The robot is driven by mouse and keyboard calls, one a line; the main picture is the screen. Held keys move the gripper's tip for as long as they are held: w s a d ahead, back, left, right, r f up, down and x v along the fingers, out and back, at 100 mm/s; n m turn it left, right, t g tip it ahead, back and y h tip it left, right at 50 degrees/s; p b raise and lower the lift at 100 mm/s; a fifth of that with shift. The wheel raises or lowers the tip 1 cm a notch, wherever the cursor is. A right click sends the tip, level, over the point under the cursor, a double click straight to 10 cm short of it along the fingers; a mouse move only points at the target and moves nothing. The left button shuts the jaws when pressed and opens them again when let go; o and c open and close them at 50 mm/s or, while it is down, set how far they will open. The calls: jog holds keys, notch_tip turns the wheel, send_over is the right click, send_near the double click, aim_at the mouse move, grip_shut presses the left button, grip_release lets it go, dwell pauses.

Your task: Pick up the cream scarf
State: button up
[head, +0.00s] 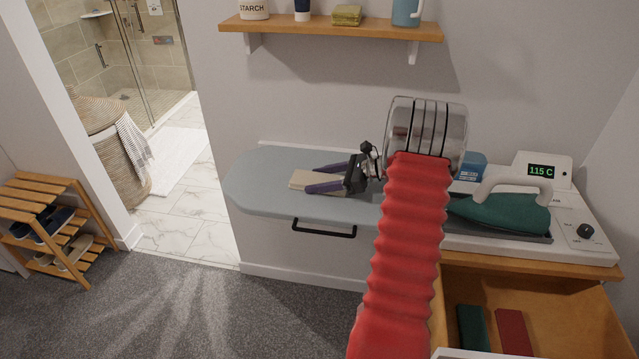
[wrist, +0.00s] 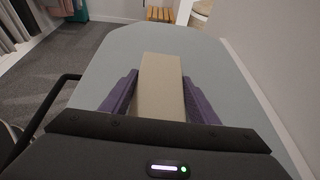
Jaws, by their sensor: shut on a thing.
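The cream scarf (head: 302,181) is a flat folded strip on the grey ironing board (head: 262,168). In the wrist view the scarf (wrist: 161,85) lies lengthwise between the two purple fingers of my gripper (wrist: 161,98). In the head view my gripper (head: 318,178) reaches in from the right, its fingers along both sides of the scarf. The gripper is shut on the scarf, which looks level with or very close to the board. The scarf's near end is hidden by the gripper body in the wrist view.
A teal iron (head: 505,213) sits on a white station reading 115 C at the right. An open drawer (head: 560,300) below holds a green and a red folded item. A wooden shelf (head: 330,27) hangs above the board. A slatted shoe rack (head: 45,215) stands left.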

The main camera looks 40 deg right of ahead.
aim_at(319, 179)
jog(key=c, duration=0.3)
notch_tip(319, 179, up, 10)
jog(key=shift+r, duration=0.1)
dwell(0.6)
